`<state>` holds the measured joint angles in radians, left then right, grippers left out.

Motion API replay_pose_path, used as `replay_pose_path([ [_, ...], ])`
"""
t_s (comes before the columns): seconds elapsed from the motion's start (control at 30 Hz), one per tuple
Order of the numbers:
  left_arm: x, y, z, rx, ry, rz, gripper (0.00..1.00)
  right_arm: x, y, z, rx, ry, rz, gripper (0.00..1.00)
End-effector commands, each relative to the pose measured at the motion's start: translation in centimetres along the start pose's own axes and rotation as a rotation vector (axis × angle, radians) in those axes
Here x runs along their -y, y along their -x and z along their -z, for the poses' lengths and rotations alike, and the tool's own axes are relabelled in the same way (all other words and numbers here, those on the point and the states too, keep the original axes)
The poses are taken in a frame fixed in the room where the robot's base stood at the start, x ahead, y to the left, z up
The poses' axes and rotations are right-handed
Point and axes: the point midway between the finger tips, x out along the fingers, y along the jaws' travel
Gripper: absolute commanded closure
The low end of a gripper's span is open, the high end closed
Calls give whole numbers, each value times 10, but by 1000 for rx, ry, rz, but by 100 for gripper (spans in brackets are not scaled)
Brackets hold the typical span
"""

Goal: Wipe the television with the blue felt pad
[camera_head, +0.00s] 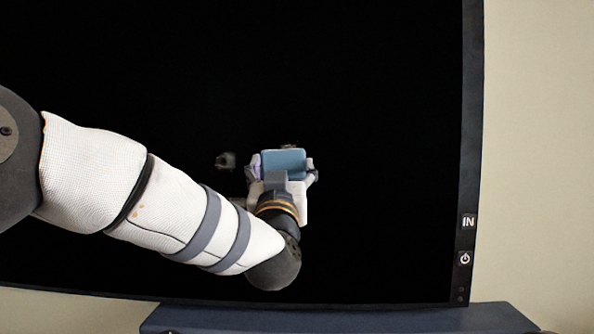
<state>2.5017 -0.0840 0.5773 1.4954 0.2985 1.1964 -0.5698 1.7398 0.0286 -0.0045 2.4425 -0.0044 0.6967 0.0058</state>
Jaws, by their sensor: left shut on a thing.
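The television (380,120) fills most of the view with its black screen. Its dark right bezel carries an "IN" mark and a power mark. My left arm comes in from the left across the screen. My left gripper (285,170) is in front of the lower middle of the screen, shut on the blue felt pad (284,162). The pad shows as a small blue block at the gripper's far end. I cannot tell whether the pad touches the screen. My right gripper is not in view.
A dark blue stand or surface (400,320) lies below the television at the bottom edge. A plain beige wall (540,150) shows at the right. A small dark shape (225,161) shows on the screen left of the gripper, unclear. The screen's right part is unobstructed.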

Motion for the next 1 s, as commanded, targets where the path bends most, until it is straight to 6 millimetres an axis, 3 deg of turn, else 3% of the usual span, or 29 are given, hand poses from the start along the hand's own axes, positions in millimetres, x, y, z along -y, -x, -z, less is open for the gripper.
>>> replay_pose_path([
  [1.0, 74, -2, 2, 1, 0, 0, 52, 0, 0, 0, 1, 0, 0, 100],
])
